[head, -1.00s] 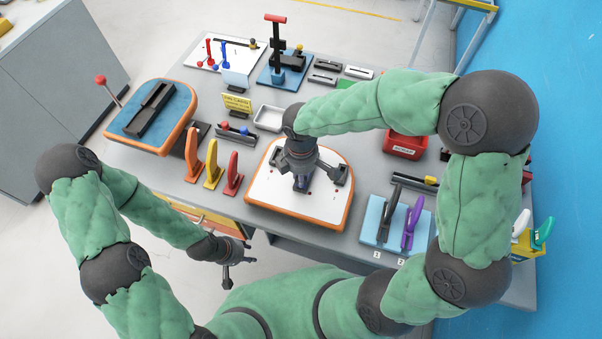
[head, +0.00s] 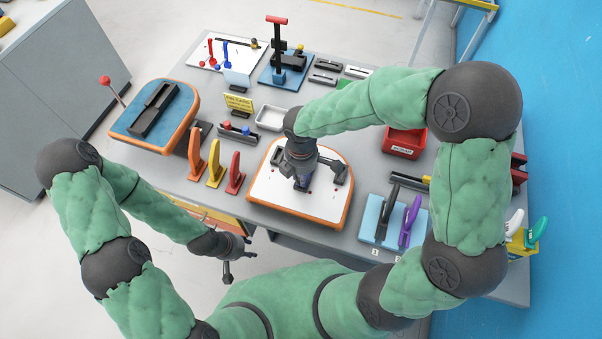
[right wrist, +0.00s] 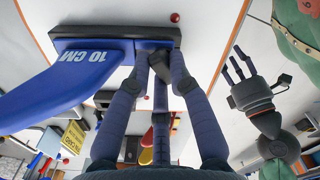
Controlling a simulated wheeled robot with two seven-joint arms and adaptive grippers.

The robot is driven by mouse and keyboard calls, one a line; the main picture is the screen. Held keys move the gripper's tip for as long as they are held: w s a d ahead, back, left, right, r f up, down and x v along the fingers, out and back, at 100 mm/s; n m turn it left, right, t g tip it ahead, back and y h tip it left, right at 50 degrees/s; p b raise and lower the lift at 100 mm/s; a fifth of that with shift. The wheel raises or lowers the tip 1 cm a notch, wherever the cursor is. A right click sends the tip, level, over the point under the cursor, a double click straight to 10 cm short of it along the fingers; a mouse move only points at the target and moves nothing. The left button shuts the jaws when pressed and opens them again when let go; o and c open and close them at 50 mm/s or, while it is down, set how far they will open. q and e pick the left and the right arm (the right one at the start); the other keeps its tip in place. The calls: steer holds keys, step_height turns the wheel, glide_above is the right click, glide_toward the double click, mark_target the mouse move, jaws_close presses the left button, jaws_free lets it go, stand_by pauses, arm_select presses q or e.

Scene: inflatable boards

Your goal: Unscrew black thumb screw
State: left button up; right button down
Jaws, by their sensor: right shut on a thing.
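My right gripper (head: 303,186) is over the white board with an orange edge (head: 272,196) at the table's front. In the right wrist view its fingertips (right wrist: 160,58) are closed together at a black fin box (right wrist: 92,40), beside the root of a blue fin (right wrist: 55,88) marked "10 CM". My left gripper (head: 232,262) is empty, off the table's front edge, with fingers spread. It also shows in the right wrist view (right wrist: 238,78).
Orange, yellow and red fins (head: 215,172) stand left of the board. A blue tray (head: 370,222) with a black and a purple tool is at right. A blue-topped board (head: 180,112) lies at left. A grey tray (head: 270,117) and red bin (head: 405,142) are behind.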

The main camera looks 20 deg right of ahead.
steer(key=shift+r+n+p, duration=0.1)
steer(key=shift+n+p, duration=1)
steer(key=shift+n, duration=0.1)
steer(key=shift+n+p, duration=0.3)
steer(key=shift+n, duration=0.1)
steer(key=shift+a+n+p, duration=0.1)
steer(key=shift+n+p, duration=0.45)
steer(key=shift+n, duration=0.05)
steer(key=shift+s+n+p, duration=0.1)
steer(key=shift+n+p, duration=0.9)
steer(key=shift+n, duration=0.2)
